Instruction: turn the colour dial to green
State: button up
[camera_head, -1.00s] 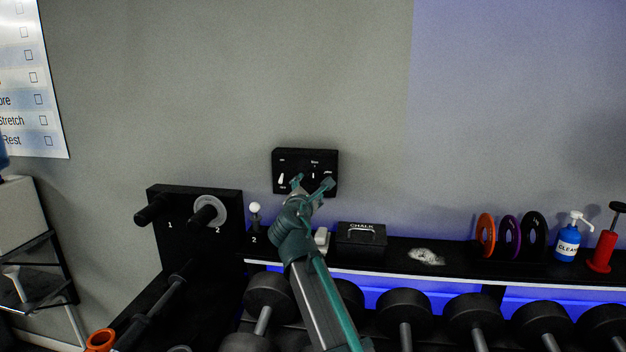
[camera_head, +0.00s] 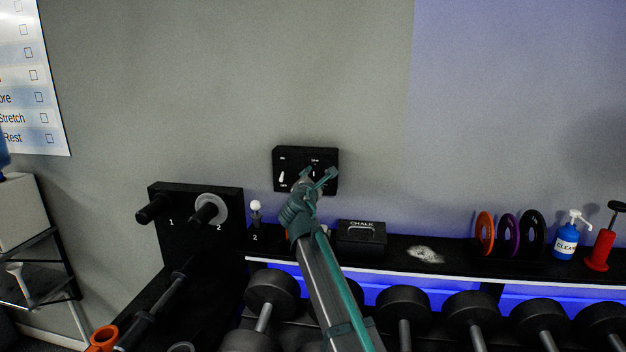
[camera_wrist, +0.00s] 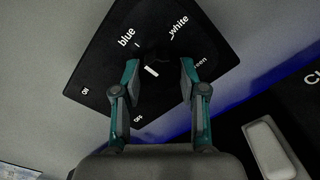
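The black control panel (camera_head: 290,157) is on the grey wall. In the wrist view the panel (camera_wrist: 108,62) carries the labels blue, white and a partly covered "reen", plus ON and OFF. The colour dial (camera_wrist: 152,71) is black on black with a white pointer mark; I cannot tell surely which label it faces. My gripper (camera_wrist: 160,69) is open, with one finger on each side of the dial's mark; contact is not clear. In the head view my gripper (camera_head: 319,175) covers the panel's right part. The white switch (camera_head: 282,177) shows at the panel's left.
Below the panel a black shelf holds a chalk box (camera_head: 361,236), coloured rings (camera_head: 486,233) and a blue cleaner bottle (camera_head: 566,242). Dumbbells (camera_head: 404,303) sit beneath. A black plate with a peg (camera_head: 208,210) is at left. The wall above the panel is clear.

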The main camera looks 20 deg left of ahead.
jog(key=c, duration=0.4)
